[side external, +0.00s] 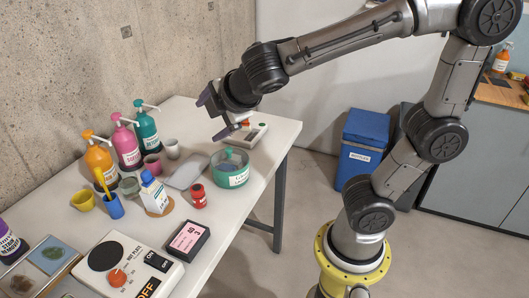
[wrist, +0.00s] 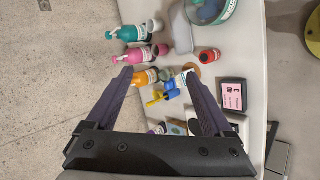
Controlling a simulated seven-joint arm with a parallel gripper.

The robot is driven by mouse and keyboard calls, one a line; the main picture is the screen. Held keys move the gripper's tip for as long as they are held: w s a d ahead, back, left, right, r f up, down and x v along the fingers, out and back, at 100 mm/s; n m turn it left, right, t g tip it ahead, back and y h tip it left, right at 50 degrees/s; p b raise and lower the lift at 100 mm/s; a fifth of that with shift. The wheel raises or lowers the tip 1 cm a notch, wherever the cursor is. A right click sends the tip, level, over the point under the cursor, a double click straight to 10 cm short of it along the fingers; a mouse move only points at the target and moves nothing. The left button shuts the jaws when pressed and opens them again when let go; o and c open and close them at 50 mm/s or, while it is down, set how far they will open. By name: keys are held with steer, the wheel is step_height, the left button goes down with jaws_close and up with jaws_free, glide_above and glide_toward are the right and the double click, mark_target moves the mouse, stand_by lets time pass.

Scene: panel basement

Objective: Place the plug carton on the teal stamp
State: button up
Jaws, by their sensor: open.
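A dark box with a pink label (side external: 186,241), which may be the plug carton, lies flat near the table's front edge; it also shows in the wrist view (wrist: 233,96). A board (side external: 35,284) at the lower left carries coloured squares. One is a blue-teal square with a dark blotch (side external: 48,254), possibly the teal stamp; I cannot tell for sure. My gripper (side external: 217,115) is open and empty, high above the far end of the table.
A white hot plate (side external: 130,268) stands between box and board. A carton with a blue cap (side external: 154,196), a red jar (side external: 199,196), a blue cup (side external: 114,207) and a teal round tub (side external: 231,172) stand nearby. Pump bottles (side external: 123,145) line the wall side.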

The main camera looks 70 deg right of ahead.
steer(key=s+f+m+g+y, duration=0.1)
steer(key=s+f+m+y, duration=0.1)
steer(key=s+m, duration=0.4)
steer(key=s+f+m+g+y, duration=0.2)
steer(key=s+m, duration=0.4)
steer(key=s, duration=0.5)
steer(key=shift+d+f+m, duration=0.3)
steer(key=shift+m, duration=0.1)
